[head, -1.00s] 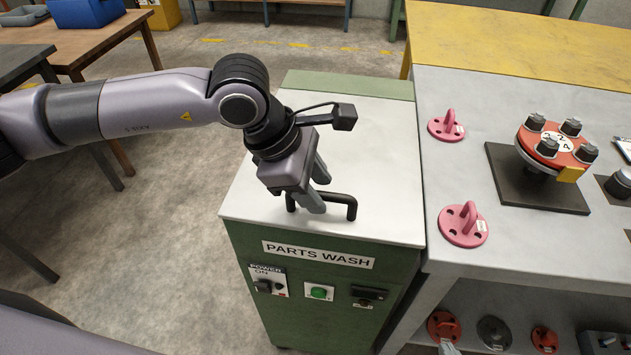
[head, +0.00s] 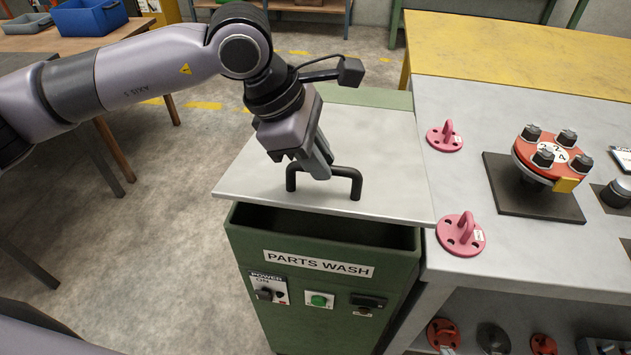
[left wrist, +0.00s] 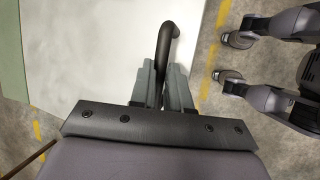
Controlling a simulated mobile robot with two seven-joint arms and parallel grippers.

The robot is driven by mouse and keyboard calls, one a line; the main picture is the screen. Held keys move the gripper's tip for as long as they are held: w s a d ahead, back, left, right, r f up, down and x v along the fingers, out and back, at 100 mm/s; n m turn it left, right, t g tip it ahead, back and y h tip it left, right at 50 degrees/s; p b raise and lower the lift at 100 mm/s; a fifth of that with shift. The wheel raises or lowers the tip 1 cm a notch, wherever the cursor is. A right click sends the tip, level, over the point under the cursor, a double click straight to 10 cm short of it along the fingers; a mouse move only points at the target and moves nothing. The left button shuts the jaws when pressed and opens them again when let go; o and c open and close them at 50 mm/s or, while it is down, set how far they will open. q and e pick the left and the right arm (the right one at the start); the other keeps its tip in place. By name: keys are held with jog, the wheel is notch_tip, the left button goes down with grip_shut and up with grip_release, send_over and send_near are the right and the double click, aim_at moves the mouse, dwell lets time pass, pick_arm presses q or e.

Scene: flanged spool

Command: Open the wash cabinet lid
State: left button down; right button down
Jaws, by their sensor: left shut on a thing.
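The wash cabinet (head: 315,287) is green with a PARTS WASH label on its front. Its pale grey lid (head: 245,178) is raised at the front edge, and a dark opening shows beneath it. My left gripper (head: 322,172) is shut on the black bar handle (head: 345,171) near the lid's front. In the left wrist view the gripper fingers (left wrist: 162,85) close around the handle (left wrist: 166,38). My right gripper is not in view.
A grey workbench (head: 455,170) stands right of the cabinet, with pink flanged pieces (head: 461,236) and a red disc fixture (head: 549,155) on it. Wooden tables with a blue bin (head: 88,18) stand at the back left.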

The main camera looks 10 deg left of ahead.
pick_arm(q)
jog(key=w+r+p, duration=0.3)
jog(key=w+r, duration=0.6)
jog(key=r, duration=0.4)
jog(key=shift+w+r+p, duration=0.15)
jog(key=shift+w+p, duration=0.15)
jog(key=shift+p, duration=0.05)
jog(key=shift+a, duration=0.1)
jog(key=c, duration=1.4)
grip_release()
jog(key=shift+c, duration=0.2)
jog(key=o, duration=0.3)
jog(key=shift+w, duration=0.25)
jog(key=shift+o, duration=0.2)
jog(key=b+v, duration=0.1)
jog(key=v, duration=0.6)
jog(key=shift+r, duration=0.1)
